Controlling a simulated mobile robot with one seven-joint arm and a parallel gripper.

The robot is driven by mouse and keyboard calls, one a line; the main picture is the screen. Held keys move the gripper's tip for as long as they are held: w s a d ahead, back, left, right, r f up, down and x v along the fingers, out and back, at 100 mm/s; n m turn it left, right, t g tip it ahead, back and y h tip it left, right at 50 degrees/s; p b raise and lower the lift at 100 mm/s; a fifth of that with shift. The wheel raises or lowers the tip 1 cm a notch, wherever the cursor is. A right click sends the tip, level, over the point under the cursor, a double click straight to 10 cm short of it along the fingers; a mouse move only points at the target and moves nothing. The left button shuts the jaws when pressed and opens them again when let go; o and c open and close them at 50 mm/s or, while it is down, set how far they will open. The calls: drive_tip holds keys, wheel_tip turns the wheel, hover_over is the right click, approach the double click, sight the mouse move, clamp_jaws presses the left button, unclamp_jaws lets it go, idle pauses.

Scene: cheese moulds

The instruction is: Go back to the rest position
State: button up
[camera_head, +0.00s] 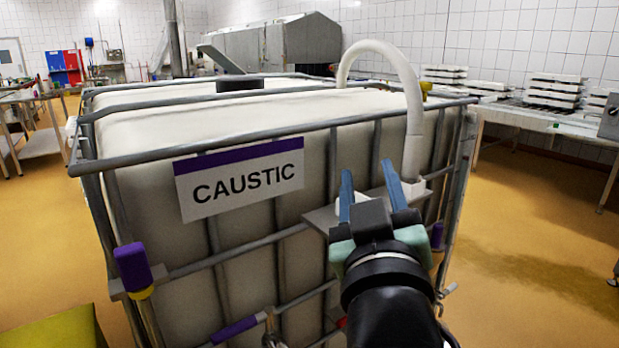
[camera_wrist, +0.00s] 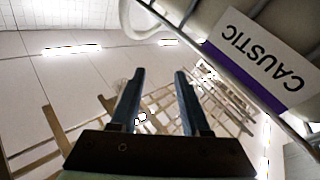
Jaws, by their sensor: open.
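My gripper (camera_head: 369,182) is in front of the right part of a large white caustic tank (camera_head: 270,235) in a grey metal cage. Its two blue fingers are apart, with nothing held between them. In the wrist view my gripper (camera_wrist: 157,95) is also open and empty. The caustic label (camera_head: 239,178), white with a purple band, is on the tank's front, left of my gripper. The label (camera_wrist: 262,55) also shows in the wrist view at upper right, upside down. A small grey shelf (camera_head: 322,217) on the cage is partly hidden behind my gripper.
A white curved pipe (camera_head: 413,95) rises over the tank's right side, close behind my gripper. A purple-capped post (camera_head: 133,267) stands at the cage's front left. A table (camera_head: 535,117) with stacked white moulds (camera_head: 553,92) is at the right. The yellow floor (camera_head: 530,260) at right is clear.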

drive_tip(key=s+a+r+m+t+y+p, duration=0.1)
drive_tip(key=s+a+r+m+t, duration=0.2)
drive_tip(key=s+r, duration=0.55)
drive_tip(key=s+a+r+t+p, duration=0.2)
drive_tip(key=s+a+r+t, duration=0.3)
drive_tip(key=r, duration=0.7)
wheel_tip(320, 180, up, 21)
drive_tip(key=d+g+p, duration=0.1)
drive_tip(key=p, duration=2)
drive_tip(key=shift+s+f, duration=0.15)
drive_tip(key=shift+s, duration=0.05)
drive_tip(key=shift+d, duration=0.2)
